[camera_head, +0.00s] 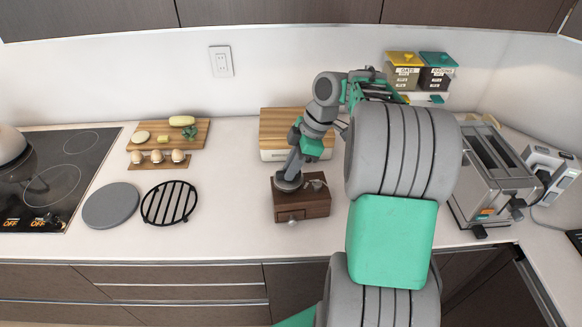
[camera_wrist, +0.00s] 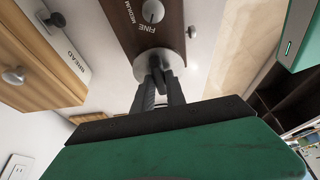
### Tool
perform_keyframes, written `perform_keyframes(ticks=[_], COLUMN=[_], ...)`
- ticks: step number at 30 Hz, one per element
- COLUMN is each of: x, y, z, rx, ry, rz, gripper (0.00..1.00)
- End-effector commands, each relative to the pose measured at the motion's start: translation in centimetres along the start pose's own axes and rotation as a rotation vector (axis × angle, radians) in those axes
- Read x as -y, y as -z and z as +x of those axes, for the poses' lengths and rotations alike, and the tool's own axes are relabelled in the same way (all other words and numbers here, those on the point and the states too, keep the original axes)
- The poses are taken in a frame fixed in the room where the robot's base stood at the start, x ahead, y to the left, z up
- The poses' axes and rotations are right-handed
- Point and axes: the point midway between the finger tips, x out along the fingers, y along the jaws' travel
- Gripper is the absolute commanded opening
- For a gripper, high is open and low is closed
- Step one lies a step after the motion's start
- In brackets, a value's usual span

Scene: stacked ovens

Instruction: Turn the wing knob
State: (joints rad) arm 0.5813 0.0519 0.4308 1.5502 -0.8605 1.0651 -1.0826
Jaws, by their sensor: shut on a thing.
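A small dark-brown wooden box with a drawer (camera_head: 303,204) stands on the counter and also shows in the wrist view (camera_wrist: 128,30). The wing knob's round grey base (camera_wrist: 142,66) sits at the end of its top face. My gripper (camera_wrist: 158,78) comes down onto this knob, and its narrow fingers are shut on it. The fingers hide the raised wing, so its angle cannot be told. In the head view my gripper (camera_head: 292,174) reaches the left part of the box top. A smaller grey dial (camera_wrist: 153,11) beside FINE and MEDIUM lettering is clear of the fingers.
A bread box with a wooden lid (camera_head: 283,124) stands behind the brown box. A toaster (camera_head: 490,177) is at the right. A black round trivet (camera_head: 170,203), a grey disc (camera_head: 111,205) and food boards (camera_head: 178,141) lie left. Counter in front is clear.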

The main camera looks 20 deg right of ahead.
Motion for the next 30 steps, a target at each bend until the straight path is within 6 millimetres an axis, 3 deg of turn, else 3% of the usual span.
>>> perform_keyframes(ticks=[19, 30], x=[0.02, 0.15], y=[-0.01, -0.06], z=[0.06, 0.22], rx=[0.0, 0.0], ry=[-0.012, -0.099], rz=[0.028, 0.229], gripper=[0.0, 0.0])
